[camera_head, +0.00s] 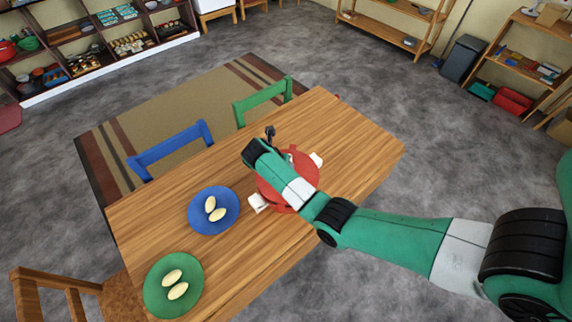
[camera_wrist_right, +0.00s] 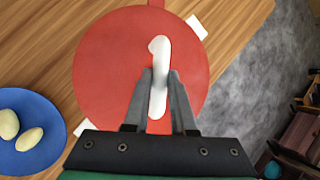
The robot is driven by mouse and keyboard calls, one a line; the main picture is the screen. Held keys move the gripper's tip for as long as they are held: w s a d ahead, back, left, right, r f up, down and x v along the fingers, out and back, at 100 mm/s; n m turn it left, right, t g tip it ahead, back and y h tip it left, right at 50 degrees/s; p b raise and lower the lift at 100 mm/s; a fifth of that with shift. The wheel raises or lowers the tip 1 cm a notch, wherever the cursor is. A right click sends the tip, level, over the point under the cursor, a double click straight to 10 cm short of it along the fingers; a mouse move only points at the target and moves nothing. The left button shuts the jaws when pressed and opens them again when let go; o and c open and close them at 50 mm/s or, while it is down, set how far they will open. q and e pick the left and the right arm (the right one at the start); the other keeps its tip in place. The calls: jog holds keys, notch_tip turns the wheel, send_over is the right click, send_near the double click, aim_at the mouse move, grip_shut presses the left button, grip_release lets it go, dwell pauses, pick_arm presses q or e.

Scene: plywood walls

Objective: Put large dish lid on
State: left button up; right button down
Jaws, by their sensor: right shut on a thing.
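The large dish lid is a red disc (camera_wrist_right: 105,75) with a long white handle (camera_wrist_right: 158,60) on top. My right gripper (camera_wrist_right: 160,82) is shut on that handle, one finger on each side. In the head view my right arm covers part of the red lid (camera_head: 305,178) and hides the grip. White side handles of the dish (camera_head: 258,203) stick out past the lid's edge, and they also show in the right wrist view (camera_wrist_right: 197,27). The lid is over the dish; I cannot tell whether it touches the rim. My left gripper is not in view.
The wooden table (camera_head: 340,125) also holds a blue plate (camera_head: 230,196) and a green plate (camera_head: 185,262), each with two pale oval pieces. Blue (camera_head: 172,149) and green (camera_head: 262,101) chairs stand along the far side. The table's right end is clear.

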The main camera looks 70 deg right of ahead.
jog(key=shift+f, duration=0.15)
jog(key=shift+f+b, duration=0.45)
jog(key=shift+f, duration=0.4)
jog(key=shift+f, duration=0.35)
jog(key=shift+f, duration=0.4)
dwell(0.6)
jog(key=c, duration=0.7)
grip_release()
jog(key=shift+o, duration=0.2)
